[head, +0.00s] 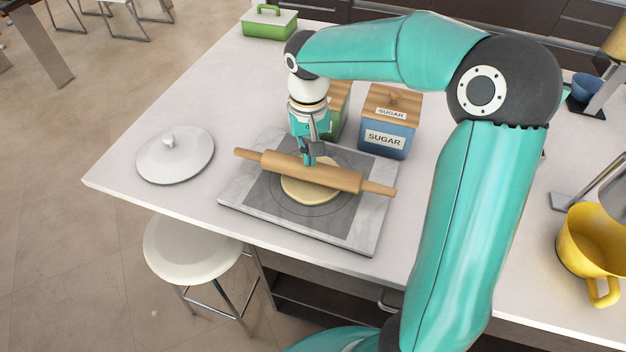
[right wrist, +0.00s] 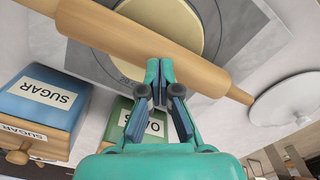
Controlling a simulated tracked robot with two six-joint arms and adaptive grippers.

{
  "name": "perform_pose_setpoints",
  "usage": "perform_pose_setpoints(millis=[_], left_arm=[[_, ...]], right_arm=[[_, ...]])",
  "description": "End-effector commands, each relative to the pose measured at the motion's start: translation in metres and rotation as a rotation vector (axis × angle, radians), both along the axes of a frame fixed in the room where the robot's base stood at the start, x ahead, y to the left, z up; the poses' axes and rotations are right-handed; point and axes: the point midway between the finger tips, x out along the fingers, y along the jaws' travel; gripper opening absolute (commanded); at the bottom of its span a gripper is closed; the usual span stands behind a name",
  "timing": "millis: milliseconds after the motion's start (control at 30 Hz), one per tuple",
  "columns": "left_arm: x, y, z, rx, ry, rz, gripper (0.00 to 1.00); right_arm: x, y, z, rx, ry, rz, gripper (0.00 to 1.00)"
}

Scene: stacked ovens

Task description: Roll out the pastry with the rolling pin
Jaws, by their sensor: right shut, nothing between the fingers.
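A wooden rolling pin (head: 312,171) lies across the round pale pastry (head: 298,191), which sits on a grey and marble pastry board (head: 345,235). My right gripper (head: 309,162) points down at the far side of the pin, near its middle, with its fingers shut and empty. In the right wrist view the shut fingertips (right wrist: 160,72) are close beside the pin (right wrist: 145,45); I cannot tell whether they touch it. The pastry (right wrist: 165,20) shows partly behind the pin. My left gripper is not in view.
A blue sugar box (head: 385,125) and a green box (head: 338,112), partly hidden by my arm, stand behind the board. A white lid (head: 176,155) lies to its left. A green dish (head: 268,24) is at the back, a yellow mixer bowl (head: 590,240) at right. A stool (head: 192,250) stands in front.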

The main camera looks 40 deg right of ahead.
Motion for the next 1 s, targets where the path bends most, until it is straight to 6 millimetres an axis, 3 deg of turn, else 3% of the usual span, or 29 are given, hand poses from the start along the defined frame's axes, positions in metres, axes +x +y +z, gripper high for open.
perform_pose_setpoints(millis=[433,1000], left_arm=[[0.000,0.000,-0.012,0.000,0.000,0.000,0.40],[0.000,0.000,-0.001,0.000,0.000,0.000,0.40]], right_arm=[[0.000,0.000,-0.015,0.000,0.000,0.000,0.00],[0.010,-0.020,-0.013,0.000,0.001,-0.001,0.00]])
